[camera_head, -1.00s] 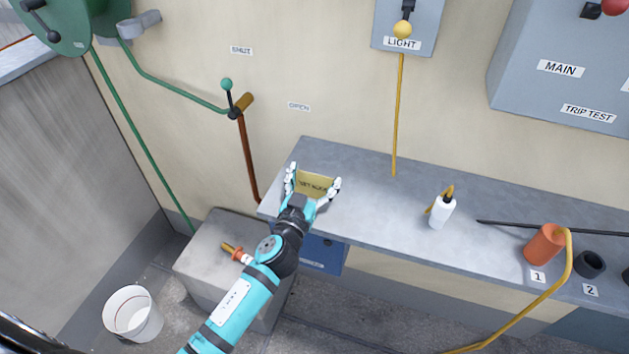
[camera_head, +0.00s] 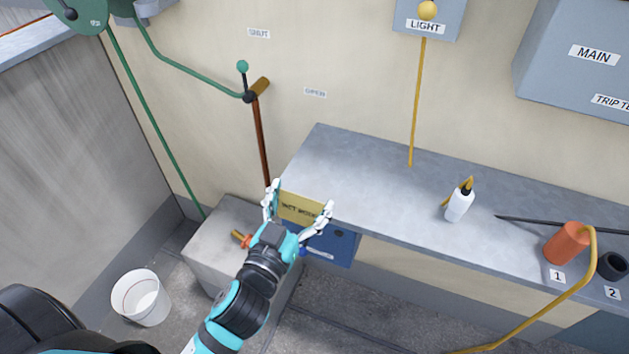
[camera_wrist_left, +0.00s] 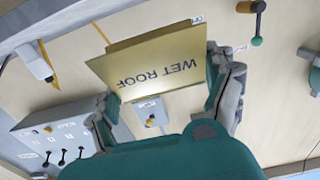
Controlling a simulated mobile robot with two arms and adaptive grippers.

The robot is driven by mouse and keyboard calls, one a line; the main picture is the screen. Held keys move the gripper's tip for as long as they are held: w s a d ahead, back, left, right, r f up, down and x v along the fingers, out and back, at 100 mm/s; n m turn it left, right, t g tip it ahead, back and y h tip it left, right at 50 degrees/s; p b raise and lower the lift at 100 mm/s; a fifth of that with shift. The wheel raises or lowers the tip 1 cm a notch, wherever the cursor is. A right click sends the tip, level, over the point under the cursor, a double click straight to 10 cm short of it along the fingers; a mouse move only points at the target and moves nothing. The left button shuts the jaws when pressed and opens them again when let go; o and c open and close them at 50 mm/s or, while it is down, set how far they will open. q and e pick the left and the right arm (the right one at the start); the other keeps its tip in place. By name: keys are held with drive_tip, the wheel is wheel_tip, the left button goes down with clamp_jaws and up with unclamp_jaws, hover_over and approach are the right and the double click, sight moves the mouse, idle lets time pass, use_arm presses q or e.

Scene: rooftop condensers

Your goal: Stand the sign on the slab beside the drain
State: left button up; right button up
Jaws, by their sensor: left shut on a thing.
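The yellow sign (camera_head: 301,208), lettered WET ROOF, is gripped between the two fingers of my left gripper (camera_head: 299,212). In the head view it is held at the front left edge of the grey bench, partly covering that edge. In the left wrist view the sign (camera_wrist_left: 160,65) fills the middle, its lettering upside down, with a finger of the left gripper (camera_wrist_left: 166,92) at each side. I cannot make out a drain, or a slab beside one, in these frames. My right gripper is not in view.
The grey bench (camera_head: 370,185) carries a white bottle (camera_head: 459,204) and an orange cylinder (camera_head: 567,243). Below its left end are a grey block (camera_head: 215,258) and a blue box (camera_head: 335,245). A white bucket (camera_head: 140,298) stands on the floor at left.

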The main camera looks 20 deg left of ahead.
use_arm(q)
drive_tip(key=s+a+f, duration=0.1)
drive_tip(key=s, duration=0.6)
drive_tip(key=shift+a+f+y, duration=0.25)
drive_tip(key=shift+f+y, duration=0.05)
drive_tip(key=shift+f, duration=0.1)
idle(0.3)
drive_tip(key=w, duration=0.1)
drive_tip(key=w+r, duration=0.1)
drive_tip(key=w, duration=0.1)
drive_tip(key=w+d, duration=0.1)
drive_tip(key=w, duration=0.1)
drive_tip(key=shift+w+r, duration=0.15)
drive_tip(key=shift+r, duration=0.25)
drive_tip(key=shift+w+d, duration=0.2)
drive_tip(key=shift+w, duration=0.3)
